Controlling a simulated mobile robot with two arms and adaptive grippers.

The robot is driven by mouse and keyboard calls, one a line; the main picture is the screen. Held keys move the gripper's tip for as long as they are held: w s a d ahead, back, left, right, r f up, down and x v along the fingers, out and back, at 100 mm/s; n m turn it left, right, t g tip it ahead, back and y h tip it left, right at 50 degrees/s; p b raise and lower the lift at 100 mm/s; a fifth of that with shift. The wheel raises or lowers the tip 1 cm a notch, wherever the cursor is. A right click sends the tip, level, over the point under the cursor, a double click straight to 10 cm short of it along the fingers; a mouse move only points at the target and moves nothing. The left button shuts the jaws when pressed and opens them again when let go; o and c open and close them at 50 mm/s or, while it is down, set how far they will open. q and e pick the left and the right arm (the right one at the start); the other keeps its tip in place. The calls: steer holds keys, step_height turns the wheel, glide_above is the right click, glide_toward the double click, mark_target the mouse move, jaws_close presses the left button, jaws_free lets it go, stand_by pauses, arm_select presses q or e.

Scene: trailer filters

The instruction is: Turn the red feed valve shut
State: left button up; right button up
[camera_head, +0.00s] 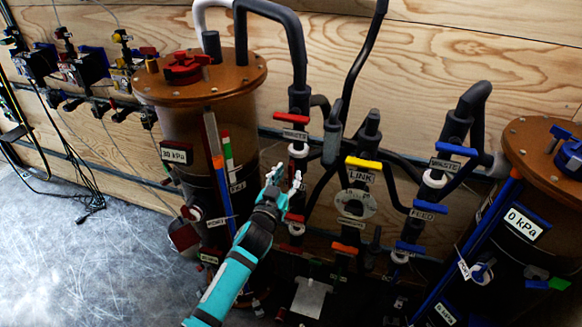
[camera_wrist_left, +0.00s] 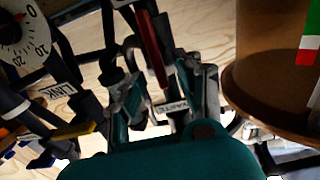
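My left gripper (camera_head: 283,178) reaches in from the lower left, its fingers apart and empty, among the pipes right of the red-marked tank. A red valve handle (camera_head: 294,217) shows low beside the gripper; its label is not readable, so I cannot confirm it is the feed valve. A higher red handle (camera_head: 291,118) has a WASTE label. In the left wrist view the fingers (camera_wrist_left: 165,95) are apart. A red handle (camera_wrist_left: 153,45) and a WASTE label show beyond and between them, and contact is not visible. My right gripper is not in view.
The tank with the brown lid (camera_head: 235,78) stands left of the gripper. A yellow LINK handle (camera_head: 364,163) and blue WASTE (camera_head: 455,150) and FEED (camera_head: 430,214) handles are to the right. Dark pipes crowd the wooden wall. Grey floor (camera_head: 90,260) is open at left.

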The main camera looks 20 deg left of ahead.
mark_target(290, 172)
arm_select(q)
steer(key=shift+w, duration=1.65)
jaws_close()
